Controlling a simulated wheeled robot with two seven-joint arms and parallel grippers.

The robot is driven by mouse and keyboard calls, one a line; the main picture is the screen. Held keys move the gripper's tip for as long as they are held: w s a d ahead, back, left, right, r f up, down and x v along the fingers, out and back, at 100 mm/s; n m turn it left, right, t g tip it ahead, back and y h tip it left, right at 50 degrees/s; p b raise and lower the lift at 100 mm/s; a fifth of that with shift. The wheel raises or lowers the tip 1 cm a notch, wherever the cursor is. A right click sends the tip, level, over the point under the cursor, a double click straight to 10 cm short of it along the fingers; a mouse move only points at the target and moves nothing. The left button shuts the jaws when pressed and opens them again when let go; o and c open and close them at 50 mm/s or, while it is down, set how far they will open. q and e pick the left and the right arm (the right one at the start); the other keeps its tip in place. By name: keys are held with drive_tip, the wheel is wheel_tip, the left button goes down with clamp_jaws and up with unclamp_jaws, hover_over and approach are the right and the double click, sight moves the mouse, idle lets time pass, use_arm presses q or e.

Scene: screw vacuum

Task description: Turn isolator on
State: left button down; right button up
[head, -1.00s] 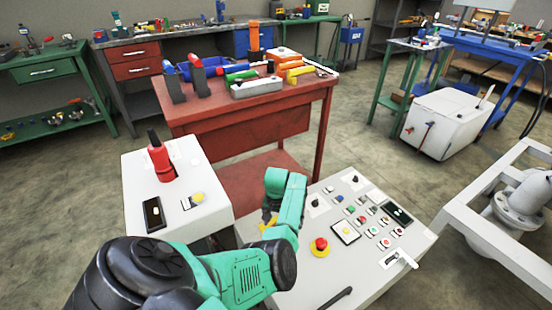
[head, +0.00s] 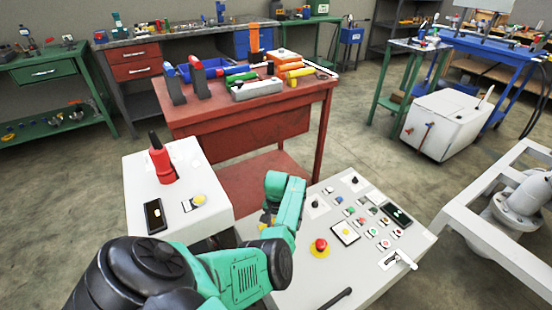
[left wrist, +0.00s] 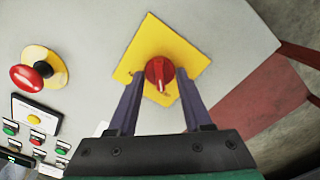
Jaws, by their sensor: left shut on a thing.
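The isolator is a red rotary knob (left wrist: 160,74) with a white pointer mark, on a yellow diamond plate (left wrist: 188,62) on the pale control panel. The pointer faces toward the lower edge of the left wrist view. My left gripper (left wrist: 160,78) is shut on the knob, one dark finger on each side. My right gripper is not in view.
A red emergency stop on a yellow disc (head: 320,246) stands near my left wrist; it also shows in the left wrist view (left wrist: 28,78). Several small buttons (head: 362,222) and a white lever (head: 402,260) are farther right.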

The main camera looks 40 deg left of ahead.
use_arm(q)
drive_tip(key=shift+r+m+p, duration=0.25)
drive_tip(key=shift+m+p, duration=0.4)
drive_tip(key=shift+m, duration=0.05)
drive_tip(key=m+p, duration=0.1)
drive_tip(key=m, duration=0.1)
drive_tip(key=shift+m+p, duration=0.3)
drive_tip(key=shift+p, duration=0.1)
drive_tip(key=m+p, duration=0.1)
drive_tip(key=m, duration=0.3)
drive_tip(key=shift+f+p, duration=0.1)
drive_tip(key=shift+p, duration=0.3)
drive_tip(key=m+p, duration=0.1)
drive_tip(key=m, duration=0.4)
drive_tip(key=shift+f, duration=0.1)
drive_tip(key=shift+d+m, duration=0.1)
drive_tip(key=shift+m, duration=1.8)
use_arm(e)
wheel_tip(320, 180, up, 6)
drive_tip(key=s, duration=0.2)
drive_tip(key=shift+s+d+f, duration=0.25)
use_arm(q)
drive_tip(key=shift+c, duration=1.7)
unclamp_jaws()
